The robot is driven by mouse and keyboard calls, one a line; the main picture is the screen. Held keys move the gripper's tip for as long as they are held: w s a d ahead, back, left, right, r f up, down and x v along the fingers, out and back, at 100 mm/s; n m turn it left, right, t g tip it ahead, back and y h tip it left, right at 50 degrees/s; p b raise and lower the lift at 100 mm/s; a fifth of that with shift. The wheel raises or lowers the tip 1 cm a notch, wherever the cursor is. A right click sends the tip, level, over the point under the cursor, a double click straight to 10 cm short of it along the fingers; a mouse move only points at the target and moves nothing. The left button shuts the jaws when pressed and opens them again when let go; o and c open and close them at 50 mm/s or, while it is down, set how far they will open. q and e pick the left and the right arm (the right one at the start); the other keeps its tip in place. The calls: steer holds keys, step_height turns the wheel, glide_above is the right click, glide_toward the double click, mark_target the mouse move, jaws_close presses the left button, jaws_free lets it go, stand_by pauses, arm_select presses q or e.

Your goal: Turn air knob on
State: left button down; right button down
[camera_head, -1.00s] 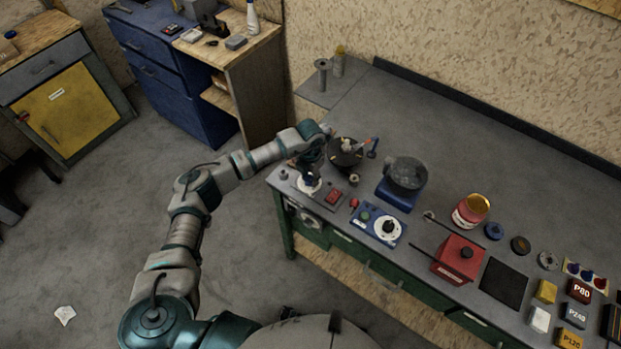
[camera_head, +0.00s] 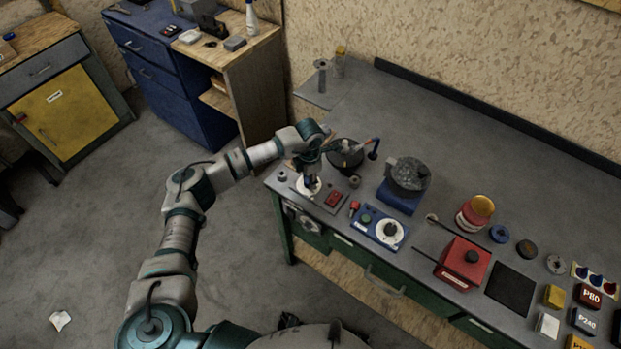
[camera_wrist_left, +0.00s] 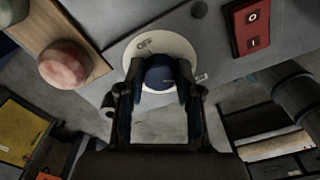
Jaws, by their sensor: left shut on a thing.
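The air knob (camera_wrist_left: 160,74) is a round dark blue knob on a white dial (camera_wrist_left: 148,47) marked "OFF" in the left wrist view. In the head view the dial (camera_head: 309,187) sits on a grey panel at the left end of the bench, and my gripper hides most of the knob. My left gripper (camera_wrist_left: 160,92) is shut on the knob, with one dark finger on each side of it. It also shows from above in the head view (camera_head: 310,180). My right gripper is not in view.
A red rocker switch (camera_wrist_left: 252,24) sits right of the dial.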

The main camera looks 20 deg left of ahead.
arm_select(q)
steer(key=shift+a, duration=0.15)
steer(key=c, duration=0.8)
jaws_free()
steer(key=shift+s+r, duration=0.1)
steer(key=shift+o, duration=0.2)
steer(key=shift+r, duration=0.2)
step_height(320, 180, up, 12)
steer(key=shift+f, duration=0.25)
steer(key=shift+a, duration=0.1)
